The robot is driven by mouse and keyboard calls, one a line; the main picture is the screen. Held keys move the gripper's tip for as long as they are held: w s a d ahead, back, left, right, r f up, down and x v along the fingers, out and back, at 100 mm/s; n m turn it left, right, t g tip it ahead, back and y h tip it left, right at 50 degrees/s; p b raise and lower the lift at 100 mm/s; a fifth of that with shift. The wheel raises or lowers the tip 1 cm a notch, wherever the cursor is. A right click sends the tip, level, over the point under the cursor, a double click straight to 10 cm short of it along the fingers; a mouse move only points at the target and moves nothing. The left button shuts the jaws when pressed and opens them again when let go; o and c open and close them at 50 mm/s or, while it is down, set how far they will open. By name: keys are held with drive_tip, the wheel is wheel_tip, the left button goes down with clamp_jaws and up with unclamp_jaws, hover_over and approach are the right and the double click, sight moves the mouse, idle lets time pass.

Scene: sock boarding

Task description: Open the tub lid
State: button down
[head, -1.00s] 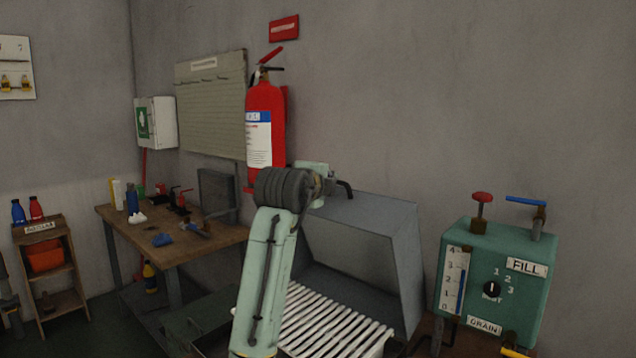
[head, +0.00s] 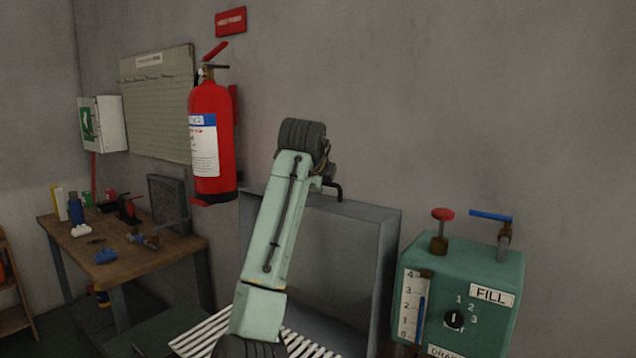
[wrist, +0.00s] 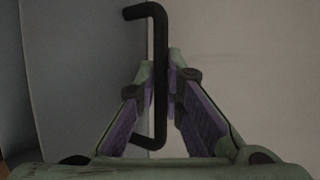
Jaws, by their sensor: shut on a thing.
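The tub lid (head: 345,258) is a grey, box-like cover. It stands raised at the back of the tub, its hollow inner side facing me. A black bar handle (head: 338,188) sits at its top edge. In the wrist view the handle (wrist: 158,30) runs upright between the fingers of my gripper (wrist: 161,80), which is shut on it. In the head view my arm hides most of the gripper and part of the lid. White slats (head: 205,335) show in the tub opening below the lid.
A green control box (head: 470,285) with a red knob and blue lever stands close to the lid's right. A red fire extinguisher (head: 211,130) hangs on the wall at left. A wooden bench (head: 140,258) with small items stands further left.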

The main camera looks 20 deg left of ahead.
drive_tip(key=c, duration=2)
unclamp_jaws()
drive_tip(key=shift+o, duration=0.2)
drive_tip(key=v, duration=1.2)
